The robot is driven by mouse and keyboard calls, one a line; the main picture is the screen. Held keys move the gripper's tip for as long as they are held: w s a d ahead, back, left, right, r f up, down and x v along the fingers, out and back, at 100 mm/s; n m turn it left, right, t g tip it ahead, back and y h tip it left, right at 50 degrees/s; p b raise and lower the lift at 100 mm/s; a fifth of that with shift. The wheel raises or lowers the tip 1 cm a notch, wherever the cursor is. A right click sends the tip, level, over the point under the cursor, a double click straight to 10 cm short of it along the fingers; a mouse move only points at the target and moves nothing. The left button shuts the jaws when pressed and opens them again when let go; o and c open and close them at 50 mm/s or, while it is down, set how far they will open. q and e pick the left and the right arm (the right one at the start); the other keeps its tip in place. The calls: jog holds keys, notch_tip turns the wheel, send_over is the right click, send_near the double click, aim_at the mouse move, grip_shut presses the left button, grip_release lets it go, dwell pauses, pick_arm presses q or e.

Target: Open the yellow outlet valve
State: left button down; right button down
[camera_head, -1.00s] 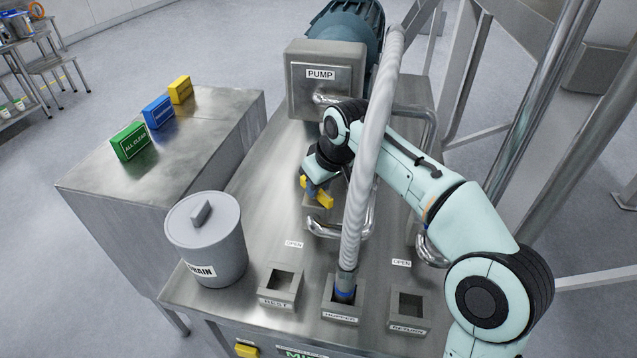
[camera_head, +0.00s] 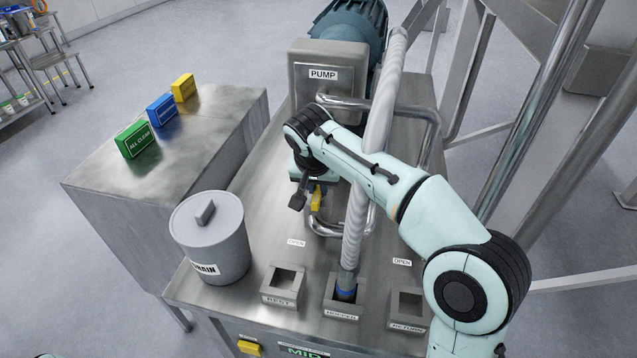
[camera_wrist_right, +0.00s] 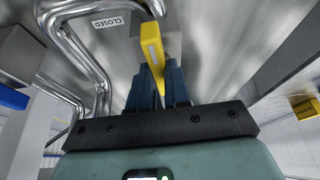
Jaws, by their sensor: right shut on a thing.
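The yellow outlet valve handle (camera_head: 316,200) is on the steel skid top, below the pump box and beside bent steel pipes. In the head view it points roughly toward the front of the skid, and my arm hides part of it. My right gripper (camera_head: 310,186) is at the handle. In the right wrist view, the blue-grey fingers of my right gripper (camera_wrist_right: 161,82) are shut on the yellow handle (camera_wrist_right: 152,42), which lies between them. A CLOSED label (camera_wrist_right: 110,20) shows near the pipe there. My left gripper is out of view.
A ribbed hose (camera_head: 368,150) runs close to my right arm down into the middle socket. A grey drain bucket (camera_head: 209,240), the REST socket (camera_head: 283,284) and the RETURN socket (camera_head: 407,306) are nearer the front. The pump box (camera_head: 325,85) stands behind.

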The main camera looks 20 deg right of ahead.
jog(key=shift+m, duration=0.5)
jog(key=c, duration=1.1)
grip_release()
jog(key=v, duration=1.3)
jog(key=shift+w+a+r+p, duration=0.1)
jog(key=shift+a+r+p, duration=0.1)
jog(key=shift+p, duration=0.15)
jog(key=shift+f, duration=0.1)
